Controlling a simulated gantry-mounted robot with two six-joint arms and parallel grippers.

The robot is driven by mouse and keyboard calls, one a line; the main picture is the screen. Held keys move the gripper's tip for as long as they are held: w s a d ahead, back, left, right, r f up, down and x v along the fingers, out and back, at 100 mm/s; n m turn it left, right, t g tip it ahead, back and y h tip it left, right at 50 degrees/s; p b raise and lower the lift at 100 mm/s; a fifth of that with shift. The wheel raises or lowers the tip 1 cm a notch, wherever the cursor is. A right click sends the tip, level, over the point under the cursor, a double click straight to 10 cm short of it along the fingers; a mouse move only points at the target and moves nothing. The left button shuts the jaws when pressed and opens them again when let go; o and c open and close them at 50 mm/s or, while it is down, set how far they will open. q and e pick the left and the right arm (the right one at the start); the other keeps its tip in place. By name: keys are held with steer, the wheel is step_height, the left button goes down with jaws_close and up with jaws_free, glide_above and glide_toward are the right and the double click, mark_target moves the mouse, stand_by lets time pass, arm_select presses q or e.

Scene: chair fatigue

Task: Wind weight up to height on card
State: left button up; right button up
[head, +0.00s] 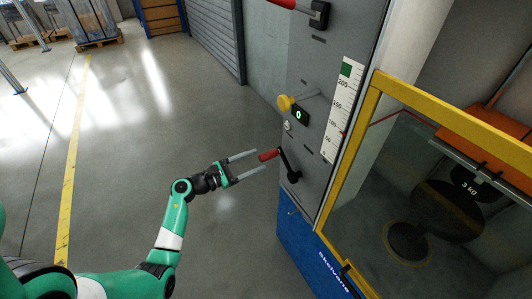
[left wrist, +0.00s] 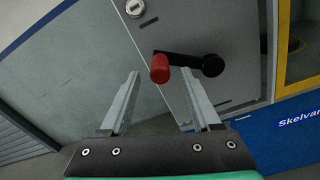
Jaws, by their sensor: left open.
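My left gripper (head: 262,160) is open, its two fingers pointing at the red handle (head: 268,155) of a black crank (head: 291,168) on the grey machine panel. In the left wrist view the red handle (left wrist: 160,68) shows between the fingertips (left wrist: 162,76), with no finger visibly closed on it; the crank arm (left wrist: 190,60) points right to its hub. The white scale card (head: 341,108) is numbered 0 to 200 and has a green patch (head: 346,69) near its top. A dark weight marked 3 kg (head: 468,188) shows behind the clear guard. My right gripper is not in view.
A yellow knob (head: 285,102) and a display reading 0 (head: 300,115) are above the crank. A yellow-framed guard (head: 455,112) is right of the panel, with a blue base (head: 300,245) below. Open concrete floor (head: 130,130) lies left.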

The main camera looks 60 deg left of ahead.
arm_select(q)
steer(key=s, duration=0.5)
steer(key=shift+s+d+p, duration=0.2)
steer(key=shift+d+p, duration=0.05)
steer(key=shift+p, duration=0.15)
